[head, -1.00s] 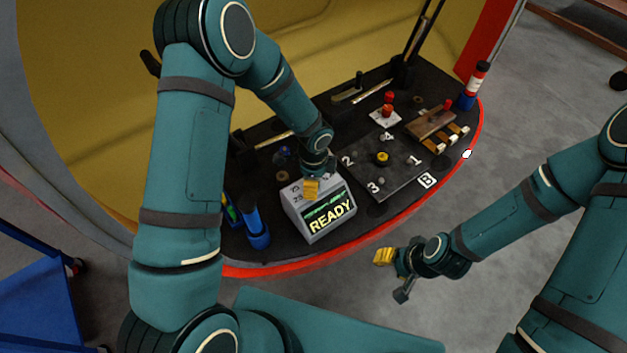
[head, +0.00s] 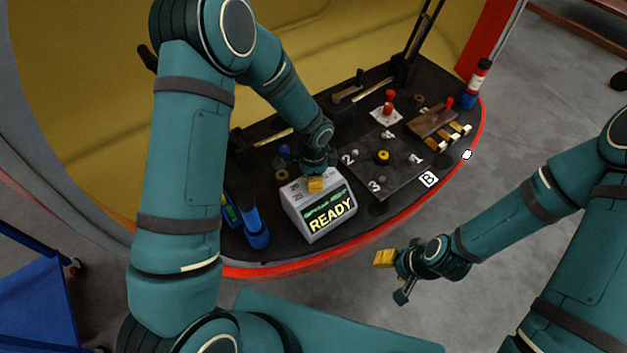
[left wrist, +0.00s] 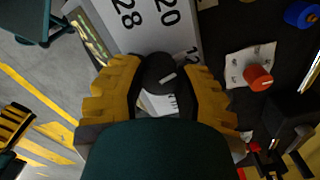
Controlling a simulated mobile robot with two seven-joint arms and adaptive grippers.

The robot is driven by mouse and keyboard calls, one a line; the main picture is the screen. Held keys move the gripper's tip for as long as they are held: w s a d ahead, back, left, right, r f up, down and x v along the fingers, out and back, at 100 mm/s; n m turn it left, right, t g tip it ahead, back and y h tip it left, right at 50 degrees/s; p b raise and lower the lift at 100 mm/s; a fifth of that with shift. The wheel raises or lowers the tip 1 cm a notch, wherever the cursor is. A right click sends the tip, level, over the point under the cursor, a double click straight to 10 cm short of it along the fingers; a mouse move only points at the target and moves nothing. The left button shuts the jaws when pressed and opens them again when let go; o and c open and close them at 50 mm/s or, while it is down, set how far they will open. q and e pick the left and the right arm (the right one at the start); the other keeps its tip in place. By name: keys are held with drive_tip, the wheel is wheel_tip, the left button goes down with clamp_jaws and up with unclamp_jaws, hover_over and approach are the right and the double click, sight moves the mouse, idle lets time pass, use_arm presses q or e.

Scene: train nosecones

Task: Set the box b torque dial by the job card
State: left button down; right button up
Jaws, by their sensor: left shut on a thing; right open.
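The grey torque box (head: 318,211) stands on the black curved bench, its green-framed screen (head: 331,213) reading READY. In the left wrist view its top face (left wrist: 142,30) carries printed numbers, among them 28, 20 and 12. The black dial (left wrist: 158,73) with a light pointer mark sits between the yellow fingers of my left gripper (left wrist: 160,90), which is shut on it. In the head view this gripper (head: 316,184) is over the box top and hides the dial. My right gripper (head: 393,272) is open and empty in front of the bench. I cannot make out a job card.
A dark plate (head: 392,178) numbered 1 to 4 lies right of the box, with a B label (head: 428,179) by it. A blue holder (head: 256,229) stands left. A red knob (head: 389,100) and a wooden block (head: 433,121) are behind.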

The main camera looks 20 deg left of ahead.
use_arm(q)
drive_tip(key=shift+f+n+b, duration=0.1)
drive_tip(key=shift+n+b, duration=0.4)
drive_tip(key=shift+n, duration=0.7)
drive_tip(key=shift+n+b, duration=0.45)
drive_tip(key=shift+n, duration=1.05)
drive_tip(key=shift+s, duration=0.1)
drive_tip(key=c, duration=0.6)
unclamp_jaws()
wheel_tip(320, 180, up, 12)
